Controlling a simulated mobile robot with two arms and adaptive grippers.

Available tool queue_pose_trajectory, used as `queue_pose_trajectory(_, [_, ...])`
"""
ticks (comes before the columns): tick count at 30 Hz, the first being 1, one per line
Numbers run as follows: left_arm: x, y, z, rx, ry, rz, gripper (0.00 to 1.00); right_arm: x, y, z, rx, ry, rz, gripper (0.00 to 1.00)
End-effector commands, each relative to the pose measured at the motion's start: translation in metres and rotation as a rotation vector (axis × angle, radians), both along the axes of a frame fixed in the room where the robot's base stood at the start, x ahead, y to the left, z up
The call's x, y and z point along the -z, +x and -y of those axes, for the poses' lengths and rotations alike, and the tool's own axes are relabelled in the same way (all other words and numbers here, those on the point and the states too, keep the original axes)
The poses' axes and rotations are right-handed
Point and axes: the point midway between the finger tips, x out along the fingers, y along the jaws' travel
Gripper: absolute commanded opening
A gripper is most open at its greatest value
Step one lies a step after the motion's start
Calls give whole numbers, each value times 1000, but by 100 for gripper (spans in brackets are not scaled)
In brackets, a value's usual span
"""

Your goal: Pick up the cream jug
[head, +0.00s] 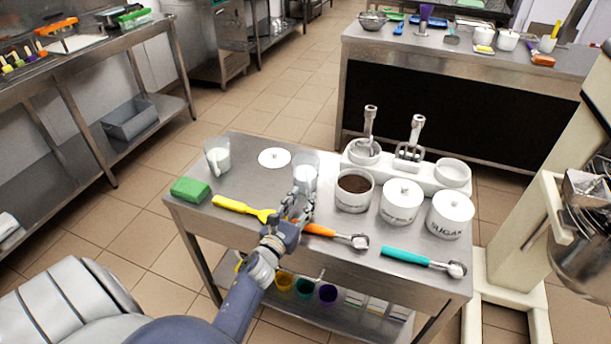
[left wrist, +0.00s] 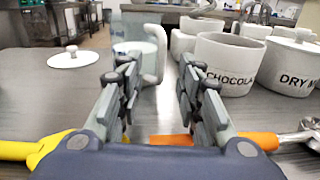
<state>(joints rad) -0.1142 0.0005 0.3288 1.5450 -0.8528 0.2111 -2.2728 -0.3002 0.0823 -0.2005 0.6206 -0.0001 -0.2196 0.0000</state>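A clear glass jug (head: 306,170) with white contents stands on the steel table, just beyond my left gripper. It also shows in the left wrist view (left wrist: 135,38), with its handle toward the space between my fingers. My left gripper (head: 298,200) is open and low over the table; its fingers (left wrist: 158,75) are spread and nothing is clamped between them. Whether they touch the handle I cannot tell. A second similar glass jug (head: 217,156) with white contents stands at the table's far left; I cannot read a label on either. My right gripper is not in view.
A white lid (head: 274,157) lies behind.

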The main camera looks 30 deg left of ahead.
Motion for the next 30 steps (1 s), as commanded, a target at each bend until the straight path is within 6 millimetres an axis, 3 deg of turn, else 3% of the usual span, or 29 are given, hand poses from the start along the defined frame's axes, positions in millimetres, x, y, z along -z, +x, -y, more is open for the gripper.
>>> queue_pose_trajectory(6, [-1, 24, -4, -1, -1, 0, 33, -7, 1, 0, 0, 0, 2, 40])
queue_pose_trajectory(15, [-1, 27, -4, 0, 0, 0, 33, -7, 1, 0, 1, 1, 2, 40])
queue_pose_trajectory(20, [-1, 27, -4, 0, 0, 0, 0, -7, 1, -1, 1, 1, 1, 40])
queue_pose_trajectory(30, [-1, 27, -4, 1, -1, 1, 0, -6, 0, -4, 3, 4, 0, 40])
